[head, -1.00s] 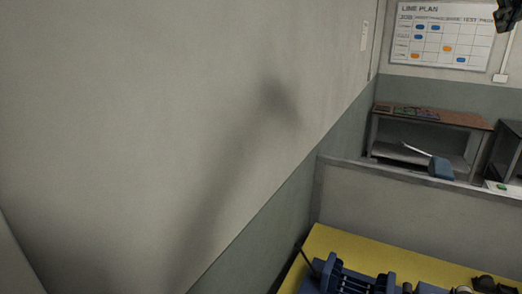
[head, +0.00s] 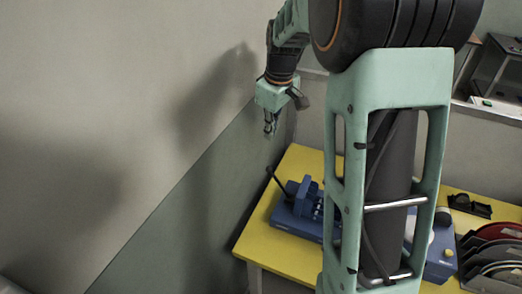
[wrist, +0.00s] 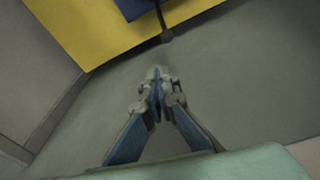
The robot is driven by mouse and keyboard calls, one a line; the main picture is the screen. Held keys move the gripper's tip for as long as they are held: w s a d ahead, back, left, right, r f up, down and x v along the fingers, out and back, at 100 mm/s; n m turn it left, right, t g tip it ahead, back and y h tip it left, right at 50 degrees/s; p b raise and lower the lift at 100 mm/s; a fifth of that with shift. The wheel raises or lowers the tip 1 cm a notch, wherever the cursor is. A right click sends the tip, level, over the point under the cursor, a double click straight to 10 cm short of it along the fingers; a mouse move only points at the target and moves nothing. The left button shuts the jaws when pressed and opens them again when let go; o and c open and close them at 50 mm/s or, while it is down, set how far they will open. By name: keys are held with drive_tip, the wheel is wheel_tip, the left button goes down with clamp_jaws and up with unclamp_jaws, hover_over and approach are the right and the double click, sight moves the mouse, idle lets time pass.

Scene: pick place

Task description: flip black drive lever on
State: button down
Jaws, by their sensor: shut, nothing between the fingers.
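The black drive lever (head: 277,181) sticks up at a tilt from the left end of a blue machine (head: 300,225) on the yellow table. Its dark shaft and rounded end (wrist: 166,36) also show at the top of the wrist view, past the table edge. My gripper (head: 270,128) hangs in the air beyond the left edge of the table, above and apart from the lever. In the wrist view my gripper (wrist: 157,78) has its fingertips together, with nothing between them. My arm hides the middle of the machine in the head view.
The yellow table (head: 258,235) stands near the grey wall (head: 100,130), which is close on the left. A grey partition (head: 310,115) runs behind it. A dark rack of discs (head: 490,255) and a small black part (head: 468,206) are at the right.

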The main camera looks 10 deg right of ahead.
drive_tip(key=shift+s+a+f, duration=0.25)
drive_tip(key=shift+a+f, duration=0.1)
drive_tip(key=shift+f, duration=0.15)
drive_tip(key=shift+s+a+f, duration=0.2)
drive_tip(key=shift+a+f, duration=0.15)
drive_tip(key=shift+f, duration=0.15)
wheel_tip(320, 180, down, 10)
drive_tip(key=w+p, duration=0.1)
drive_tip(key=shift+w+a, duration=0.15)
drive_tip(key=shift+a, duration=0.15)
drive_tip(key=shift+d+r+b, duration=0.1)
drive_tip(key=shift+d+b, duration=0.05)
drive_tip(key=shift+b, duration=0.25)
